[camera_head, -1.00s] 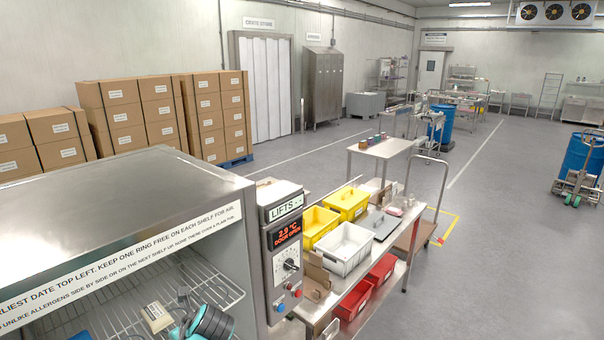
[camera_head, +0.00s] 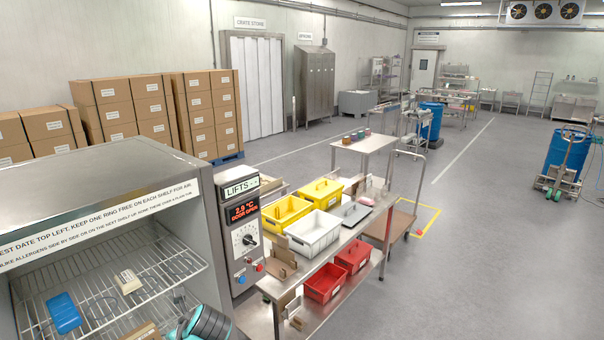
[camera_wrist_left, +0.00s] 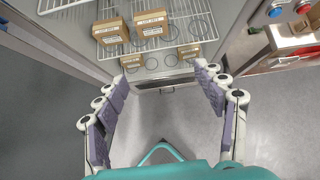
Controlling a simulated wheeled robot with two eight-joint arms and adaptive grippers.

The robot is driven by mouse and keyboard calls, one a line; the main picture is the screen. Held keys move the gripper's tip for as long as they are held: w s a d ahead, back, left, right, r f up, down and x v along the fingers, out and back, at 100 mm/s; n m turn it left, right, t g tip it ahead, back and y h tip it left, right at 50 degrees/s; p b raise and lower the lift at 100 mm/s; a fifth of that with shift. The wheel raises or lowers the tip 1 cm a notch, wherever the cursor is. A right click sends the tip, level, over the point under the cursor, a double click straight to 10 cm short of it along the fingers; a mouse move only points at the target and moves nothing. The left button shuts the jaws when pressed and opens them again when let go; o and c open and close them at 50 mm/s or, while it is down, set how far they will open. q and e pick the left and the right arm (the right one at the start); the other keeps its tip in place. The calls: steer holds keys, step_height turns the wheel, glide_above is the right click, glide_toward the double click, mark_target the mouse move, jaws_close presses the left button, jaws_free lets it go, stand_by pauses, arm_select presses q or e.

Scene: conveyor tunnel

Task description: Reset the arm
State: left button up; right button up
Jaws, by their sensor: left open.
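My left gripper (camera_wrist_left: 165,78) is open and empty in the left wrist view, its two purple-padded fingers spread wide apart. It points toward a wire shelf (camera_wrist_left: 208,32) of the steel cabinet, and grey floor shows between the fingers. Brown labelled boxes (camera_wrist_left: 151,24) stand on the shelf beyond the fingertips, apart from them. In the head view, a teal and dark part of my arm shows at the bottom edge, in front of the cabinet (camera_head: 110,185); no fingers can be made out there. My right gripper is not in view.
A blue item (camera_head: 64,314) and a cream item (camera_head: 128,281) lie on the cabinet's wire shelf. Right of the control panel (camera_head: 243,235), a steel table (camera_head: 330,243) holds yellow, white and red bins.

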arm_select(q)
steer(key=s+d+f+n+h+b, duration=0.2)
steer(key=s+d+f+n+b, duration=0.1)
steer(key=s+f+n+b, duration=0.2)
steer(key=s+d+f+n+h+b, duration=0.2)
steer(key=s+d+f+n+b, duration=0.2)
steer(key=f+n+b, duration=0.4)
steer(key=s+d+f+n+t+h+b, duration=0.1)
steer(key=s+d+f+n+h+b, duration=0.1)
steer(key=s+f+n+b, duration=0.4)
step_height(320, 180, down, 4)
steer(key=d+n+b, duration=0.1)
steer(key=n, duration=0.5)
steer(key=shift+d+n+h, duration=0.3)
steer(key=shift+d+h, duration=0.1)
